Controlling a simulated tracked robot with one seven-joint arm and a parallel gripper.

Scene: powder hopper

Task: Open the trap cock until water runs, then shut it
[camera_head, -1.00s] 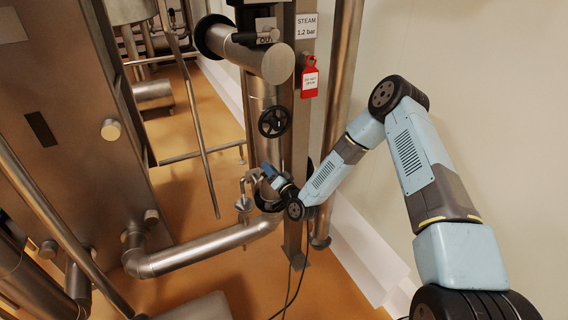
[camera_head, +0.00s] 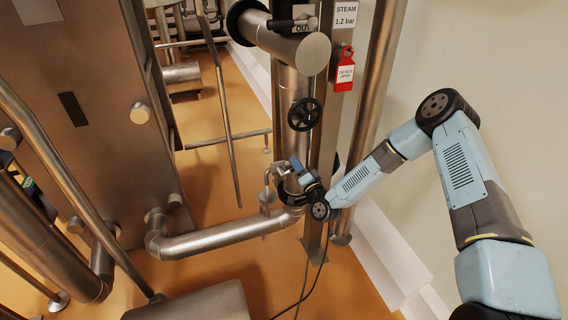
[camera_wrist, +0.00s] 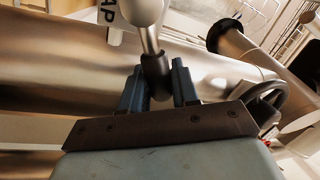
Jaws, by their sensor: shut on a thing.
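The trap cock (camera_head: 268,190) is a small metal fitting above the horizontal steel pipe, at the centre of the head view. In the wrist view its lever has a dark grip (camera_wrist: 156,78) on a pale metal stem (camera_wrist: 143,20). My gripper (camera_head: 297,166) is at the cock beside the vertical pipe. In the wrist view my gripper (camera_wrist: 158,88) has its blue fingers on both sides of the dark grip, shut on it. A tag partly reading "AP" shows beside the stem. No running water is visible; the outlet is too small to make out.
A black handwheel (camera_head: 304,114) is on the vertical pipe above my gripper. A red tag (camera_head: 344,72) hangs from the post under a steam sign (camera_head: 345,14). The large steel pipe (camera_head: 215,243) runs below. A big steel cabinet (camera_head: 90,100) stands left.

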